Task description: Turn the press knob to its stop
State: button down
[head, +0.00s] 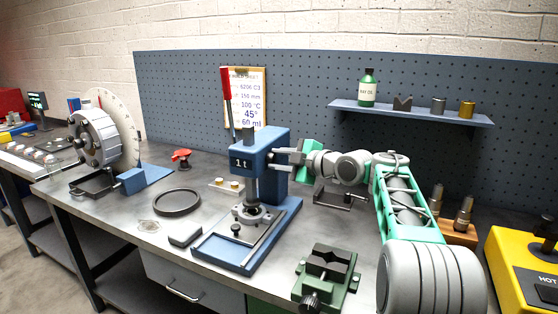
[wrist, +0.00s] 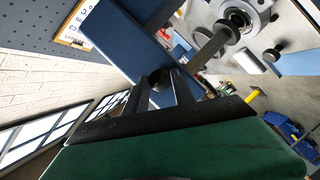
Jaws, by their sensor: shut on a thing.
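The blue press (head: 266,150) marked "1t" stands on the bench near the middle of the head view. Its blue frame also fills the upper middle of the wrist view (wrist: 130,40). My gripper (head: 284,158) reaches in from the right against the press's right side. In the wrist view my gripper (wrist: 168,84) has its two dark fingers on either side of a small dark round knob (wrist: 160,77), and they are shut on it. The knob is hardly visible in the head view, and its turn angle cannot be told. A red-gripped lever (head: 226,84) rises upright at the press's left.
A green vise (head: 326,276) stands in front of my arm. A shelf (head: 412,113) with a green bottle hangs behind. A yellow hot unit (head: 520,265) is at right.

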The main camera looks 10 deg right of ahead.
jog(key=shift+r+p, duration=0.15)
jog(key=shift+p, duration=0.35)
jog(key=shift+r+m+g+p, duration=0.1)
jog(key=shift+m+g+p, duration=0.2)
jog(key=shift+p, duration=0.05)
jog(key=m+p, duration=0.1)
jog(key=p, duration=0.1)
jog(key=m+g+p, duration=0.1)
jog(key=p, duration=0.2)
jog(key=shift+w+r, duration=0.1)
jog(key=shift+r, duration=0.2)
jog(key=m+g+p, duration=0.1)
jog(key=p, duration=0.3)
jog(key=m+g+y+p, duration=0.1)
jog(key=m+p, duration=0.1)
jog(key=p, duration=0.3)
jog(key=shift+w+d+r, duration=0.1)
jog(key=shift+d+r, duration=0.05)
jog(key=m+g+y+p, duration=0.1)
jog(key=m+p, duration=0.1)
jog(key=p, duration=0.5)
jog(key=shift+w+m+g, duration=0.1)
jog(key=shift+m+g, duration=0.2)
jog(key=f+m+g+y+p, duration=0.1)
jog(key=m+p, duration=0.1)
jog(key=p, duration=0.1)
jog(key=shift+d+p, duration=0.1)
jog(key=shift+p, duration=0.25)
jog(key=shift+f, duration=0.1)
